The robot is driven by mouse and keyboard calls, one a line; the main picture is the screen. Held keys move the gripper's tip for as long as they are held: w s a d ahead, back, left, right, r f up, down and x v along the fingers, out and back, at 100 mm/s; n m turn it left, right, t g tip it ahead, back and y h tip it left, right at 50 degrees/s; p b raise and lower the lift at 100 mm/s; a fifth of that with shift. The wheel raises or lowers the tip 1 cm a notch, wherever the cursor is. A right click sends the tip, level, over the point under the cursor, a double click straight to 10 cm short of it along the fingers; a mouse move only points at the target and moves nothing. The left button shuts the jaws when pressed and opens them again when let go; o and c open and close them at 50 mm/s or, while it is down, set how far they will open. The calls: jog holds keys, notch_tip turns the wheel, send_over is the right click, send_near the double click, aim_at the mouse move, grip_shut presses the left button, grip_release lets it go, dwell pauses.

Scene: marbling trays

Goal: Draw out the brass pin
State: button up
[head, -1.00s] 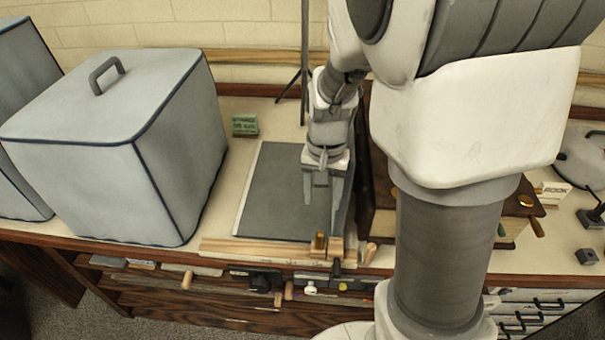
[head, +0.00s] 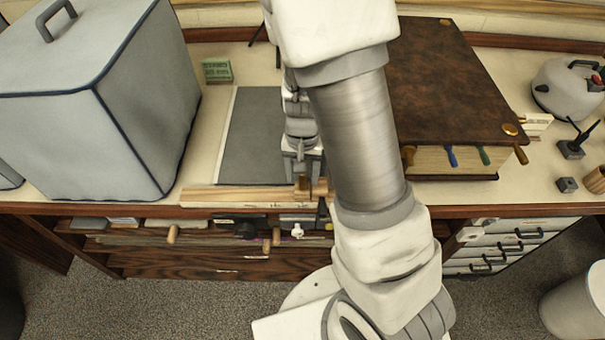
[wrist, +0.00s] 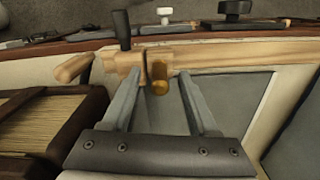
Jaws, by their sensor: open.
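The brass pin (wrist: 160,83) stands in the light wooden bar along the bench's front edge. It shows as a small gold-brown peg in the head view (head: 302,183). My gripper (wrist: 161,88) is open, with its two grey fingers on either side of the pin in the wrist view. A gap shows between the pin and each finger. In the head view my gripper (head: 302,168) is just above and behind the wooden bar (head: 240,192). The pin's lower part is hidden in the wood.
A wooden handle (wrist: 75,68) and a dark upright peg (wrist: 122,30) are close to the pin. A grey covered box (head: 60,130) stands left. A grey panel (head: 250,135) lies behind the bar.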

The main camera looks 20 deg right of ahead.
grip_shut()
dwell(0.6)
dwell(1.3)
